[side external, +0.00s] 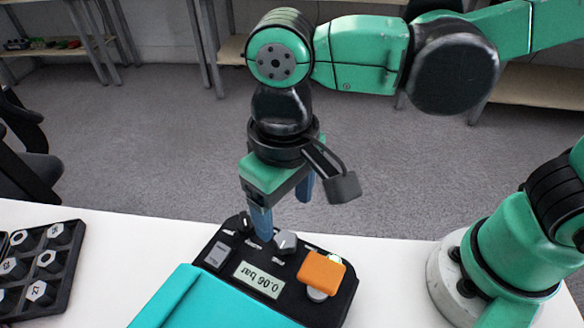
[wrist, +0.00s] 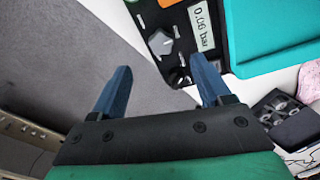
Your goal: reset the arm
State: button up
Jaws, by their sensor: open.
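My gripper (side external: 283,205) points down over the back edge of a black control panel (side external: 224,275). In the wrist view my gripper (wrist: 163,88) shows two blue fingers spread wide with nothing between them. One finger is near the panel's back edge; I cannot tell whether it touches. The panel carries a grey knob (side external: 285,242), a display (side external: 259,279) reading 0.06 bar and an orange block (side external: 321,272). The knob also shows in the wrist view (wrist: 161,43), beyond the fingertips.
A teal object (side external: 215,303) lies at the front of the white table (side external: 115,240). A black tray (side external: 58,275) with several labelled hexagonal pieces is at the left. Grey floor (side external: 150,150) lies behind the table, with a chair (side external: 28,155) at the left.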

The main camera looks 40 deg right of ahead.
jog(key=w+d+m+t, duration=0.1)
jog(key=w+d+t, duration=0.1)
jog(key=d, duration=0.7)
jog(key=w+d+r+m+t, duration=0.1)
jog(key=w+d+t, duration=0.2)
jog(key=d, duration=0.6)
jog(key=shift+w+d+r+t, duration=0.15)
jog(key=shift+w+r+t, duration=0.05)
jog(key=shift+t, duration=0.7)
